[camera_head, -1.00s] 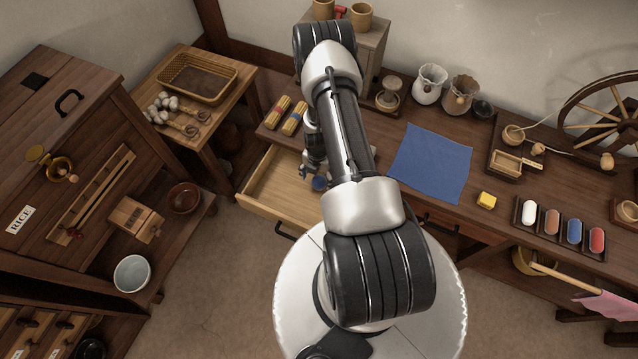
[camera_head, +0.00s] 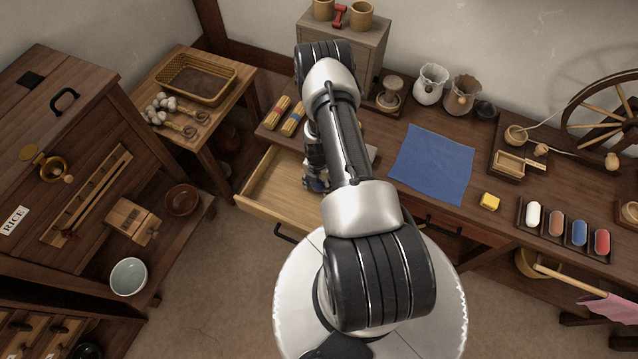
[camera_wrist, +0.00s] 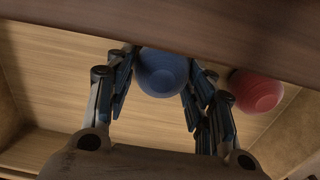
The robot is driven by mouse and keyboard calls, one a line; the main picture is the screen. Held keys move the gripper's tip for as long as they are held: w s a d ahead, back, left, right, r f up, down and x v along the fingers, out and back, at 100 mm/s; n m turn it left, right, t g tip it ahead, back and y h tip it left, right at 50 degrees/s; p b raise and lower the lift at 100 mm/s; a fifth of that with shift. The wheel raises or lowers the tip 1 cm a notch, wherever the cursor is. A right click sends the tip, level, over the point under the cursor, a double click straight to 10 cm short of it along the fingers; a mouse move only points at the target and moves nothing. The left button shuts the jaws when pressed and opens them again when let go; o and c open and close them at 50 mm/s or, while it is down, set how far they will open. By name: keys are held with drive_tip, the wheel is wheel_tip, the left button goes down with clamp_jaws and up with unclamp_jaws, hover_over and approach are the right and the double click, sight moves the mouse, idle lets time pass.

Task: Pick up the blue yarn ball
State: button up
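The blue yarn ball (camera_wrist: 162,74) is between the two fingers of my gripper (camera_wrist: 160,80) in the wrist view. One finger is close on each side of it; whether both press on it I cannot tell. The ball is at the open drawer (camera_head: 258,204), whose pale inside shows behind it. In the head view my gripper (camera_head: 316,181) is low at the drawer, partly behind my arm, and the ball is hardly visible there. A red ball (camera_wrist: 256,92) lies just right of the right finger in the wrist view.
A dark wooden edge (camera_wrist: 230,30) crosses the top of the wrist view, close above the ball. A small cabinet (camera_head: 345,45) stands behind my arm.

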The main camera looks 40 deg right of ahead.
drive_tip(key=c, duration=0.5)
